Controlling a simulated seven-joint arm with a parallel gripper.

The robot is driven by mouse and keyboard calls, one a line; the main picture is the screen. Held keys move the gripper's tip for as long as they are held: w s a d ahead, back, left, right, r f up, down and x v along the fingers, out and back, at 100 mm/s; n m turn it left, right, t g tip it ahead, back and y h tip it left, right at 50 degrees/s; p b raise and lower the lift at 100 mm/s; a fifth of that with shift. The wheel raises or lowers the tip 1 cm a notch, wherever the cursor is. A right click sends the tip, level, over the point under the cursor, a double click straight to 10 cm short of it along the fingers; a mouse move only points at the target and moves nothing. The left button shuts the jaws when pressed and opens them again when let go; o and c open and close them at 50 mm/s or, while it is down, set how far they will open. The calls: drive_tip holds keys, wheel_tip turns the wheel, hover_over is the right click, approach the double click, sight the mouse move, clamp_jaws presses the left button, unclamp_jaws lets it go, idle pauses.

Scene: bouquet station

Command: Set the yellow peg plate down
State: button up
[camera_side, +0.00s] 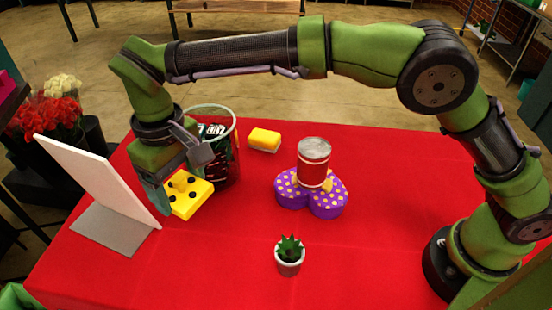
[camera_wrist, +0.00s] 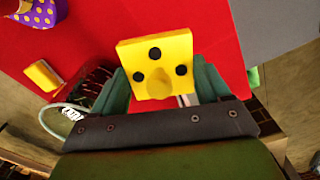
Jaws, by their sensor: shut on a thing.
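The yellow peg plate (camera_side: 188,196) is a square yellow block with dark round spots and a yellow peg on its face. My gripper (camera_side: 178,187) is shut on it at the left of the red table. In the wrist view the plate (camera_wrist: 157,62) sits between the two dark green fingers of my gripper (camera_wrist: 160,88), with its spotted face towards the camera. The plate looks tilted in the side view. I cannot tell whether its lower edge touches the table.
A white panel on a grey base (camera_side: 112,232) stands just left of the plate. A wire basket (camera_side: 234,140) with dark contents is close behind it. A sponge (camera_side: 264,139), a red can (camera_side: 313,165) on a purple dotted stand (camera_side: 328,205) and a potted succulent (camera_side: 289,262) are further right.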

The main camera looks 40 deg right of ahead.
sight(202, 248)
wheel_tip(202, 248, down, 17)
drive_tip(key=shift+r, duration=0.15)
idle(0.4)
drive_tip(key=o, duration=1)
drive_tip(key=shift+f, duration=0.2)
drive_tip(key=shift+o, duration=0.2)
